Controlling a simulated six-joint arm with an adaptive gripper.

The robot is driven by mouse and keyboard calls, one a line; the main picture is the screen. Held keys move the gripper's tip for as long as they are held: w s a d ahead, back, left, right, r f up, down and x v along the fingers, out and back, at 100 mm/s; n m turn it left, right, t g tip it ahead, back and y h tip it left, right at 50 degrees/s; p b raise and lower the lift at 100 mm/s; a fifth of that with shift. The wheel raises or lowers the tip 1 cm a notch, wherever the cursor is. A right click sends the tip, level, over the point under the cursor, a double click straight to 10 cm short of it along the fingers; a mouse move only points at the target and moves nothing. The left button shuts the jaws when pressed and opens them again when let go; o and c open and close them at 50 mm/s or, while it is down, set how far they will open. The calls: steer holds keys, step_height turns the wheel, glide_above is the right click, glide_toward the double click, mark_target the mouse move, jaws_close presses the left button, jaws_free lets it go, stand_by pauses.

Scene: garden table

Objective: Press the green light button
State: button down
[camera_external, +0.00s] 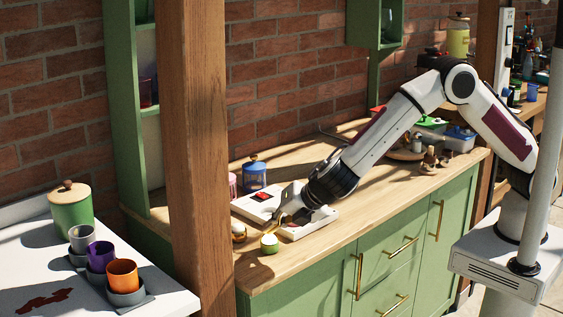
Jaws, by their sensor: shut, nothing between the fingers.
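The green light button is not clearly visible; I cannot tell whether my gripper hides it. A white device (246,208) with a dark and red patch on top sits on the wooden counter (350,201), just behind my gripper. Another white block (318,224) sits under and to the right of my gripper. My gripper (275,225) is shut and empty, pointing down and left, low over the counter by these white pieces. I cannot tell whether its tips touch anything. A small round green and white item (269,244) stands just in front of the gripper tips.
A small brownish item (239,233) is left of the gripper. A blue jar (254,175) stands behind the white device. Containers (459,138) lie at the counter's far right. A wooden post (195,150) rises in front, at left. The counter's front right stretch is clear.

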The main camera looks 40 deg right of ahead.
mark_target(272, 236)
steer(key=shift+f, duration=0.5)
stand_by(0.5)
steer(key=shift+r, duration=0.5)
stand_by(0.3)
steer(key=shift+r, duration=2.95)
